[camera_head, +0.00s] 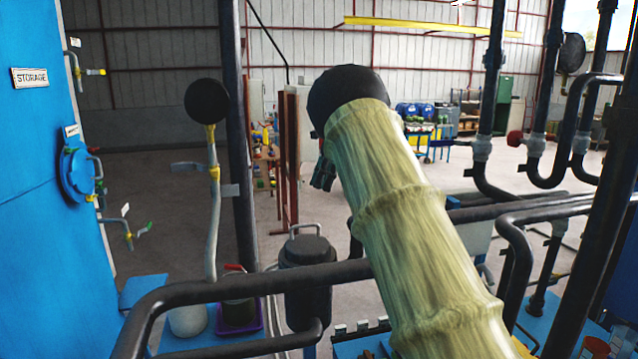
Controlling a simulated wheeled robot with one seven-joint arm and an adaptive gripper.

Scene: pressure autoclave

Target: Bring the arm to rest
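My arm (415,230), in a pale yellow-green sleeve, rises from the bottom centre and leans up and left to a dark rounded joint. A small dark part showing just left of the sleeve looks like my gripper (323,174). It is mostly hidden behind the arm, so its fingers and anything between them cannot be made out. It appears apart from the pipes and vessels around it.
A blue storage tank (38,200) with valves stands at left. A black pipe rail (240,285) crosses in front of a dark vessel (306,285). A gauge (207,101) stands left of the arm. Black pipes (490,90) crowd the right. Open floor lies behind.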

